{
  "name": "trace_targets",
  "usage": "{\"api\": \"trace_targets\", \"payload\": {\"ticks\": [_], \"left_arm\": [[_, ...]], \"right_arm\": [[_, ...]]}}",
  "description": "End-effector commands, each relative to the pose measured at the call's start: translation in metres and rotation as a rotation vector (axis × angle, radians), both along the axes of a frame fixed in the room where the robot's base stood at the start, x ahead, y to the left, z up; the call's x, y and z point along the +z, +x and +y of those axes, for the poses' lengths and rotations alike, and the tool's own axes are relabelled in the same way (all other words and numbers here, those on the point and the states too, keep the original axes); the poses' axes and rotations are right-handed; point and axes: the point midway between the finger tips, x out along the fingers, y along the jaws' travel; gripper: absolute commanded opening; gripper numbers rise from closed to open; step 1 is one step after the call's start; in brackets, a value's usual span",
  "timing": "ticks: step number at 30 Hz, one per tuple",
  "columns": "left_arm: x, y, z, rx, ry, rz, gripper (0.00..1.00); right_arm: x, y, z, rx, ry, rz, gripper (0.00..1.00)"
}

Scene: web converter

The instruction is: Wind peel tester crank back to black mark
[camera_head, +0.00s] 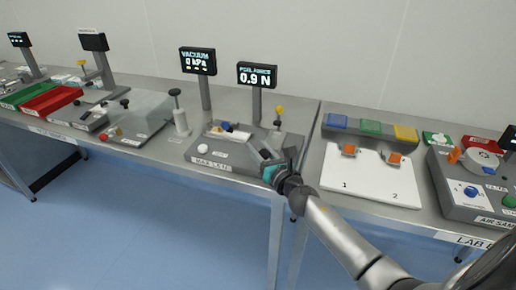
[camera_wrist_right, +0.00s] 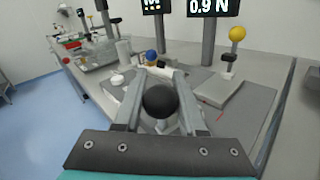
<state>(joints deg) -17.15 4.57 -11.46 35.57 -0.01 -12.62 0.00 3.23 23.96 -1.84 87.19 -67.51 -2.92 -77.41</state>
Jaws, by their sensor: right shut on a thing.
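The peel tester (camera_head: 236,163) is a grey device near the middle of the bench, with a label on its front edge. Its display (camera_head: 257,75) reads 0.9 N and also shows in the right wrist view (camera_wrist_right: 213,7). My right gripper (camera_head: 262,150) is at the tester's right part. In the right wrist view it is shut on a round black crank knob (camera_wrist_right: 160,102), which sits between the two fingers. The crank arm below is mostly hidden by the knob and gripper. A thin red line shows on the plate to the right; I cannot make out a black mark. My left gripper is out of view.
A yellow knob (camera_head: 279,110) on a post stands behind my right gripper. A vacuum display (camera_head: 198,61) and a white cylinder (camera_head: 181,122) stand to the left. A white board (camera_head: 365,186) with orange blocks lies on the right bench. A gap separates the benches.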

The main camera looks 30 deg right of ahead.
Motion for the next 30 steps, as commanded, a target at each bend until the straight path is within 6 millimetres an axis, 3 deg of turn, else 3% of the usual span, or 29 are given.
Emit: {"api": "trace_targets", "payload": {"ticks": [1, 7, 20, 30], "left_arm": [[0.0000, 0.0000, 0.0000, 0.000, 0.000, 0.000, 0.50], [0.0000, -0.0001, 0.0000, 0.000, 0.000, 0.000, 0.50], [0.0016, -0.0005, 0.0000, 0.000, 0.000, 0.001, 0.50], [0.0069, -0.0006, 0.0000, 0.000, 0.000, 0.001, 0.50]], "right_arm": [[-0.0001, -0.0001, 0.0001, 0.000, 0.000, 0.000, 0.22], [-0.0001, -0.0001, 0.0001, 0.000, 0.000, 0.000, 0.00], [0.0005, 0.0012, 0.0003, -0.032, 0.000, 0.000, 0.00], [0.0008, 0.0091, -0.0014, -0.246, 0.005, -0.001, 0.00]]}}
